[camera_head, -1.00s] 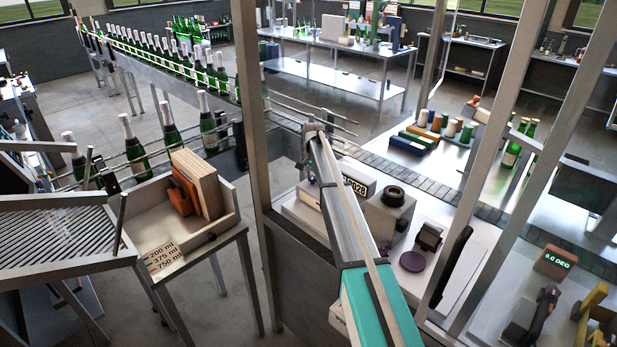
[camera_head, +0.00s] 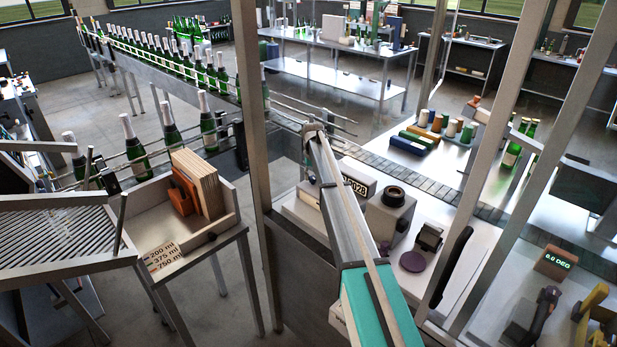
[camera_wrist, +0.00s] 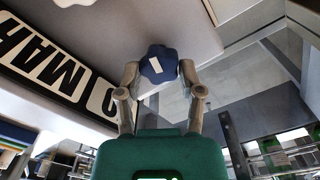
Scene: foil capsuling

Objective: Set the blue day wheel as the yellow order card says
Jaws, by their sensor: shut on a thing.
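The blue day wheel (camera_wrist: 158,62) is in the upper middle of the wrist view. It is a dark blue lobed knob with a white mark on its face. My gripper (camera_wrist: 160,78) is shut on it, with one finger at each side. In the head view my arm covers that spot, so neither the gripper nor the wheel shows there. I cannot make out the yellow order card in either view.
Black-and-white letter plates (camera_wrist: 45,68) lie left of the wheel in the wrist view. In the head view a plate ending in 2028 (camera_head: 356,187) stands beside my arm. A purple disc (camera_head: 412,262) lies on the bench. Metal posts (camera_head: 253,130) stand close to the arm.

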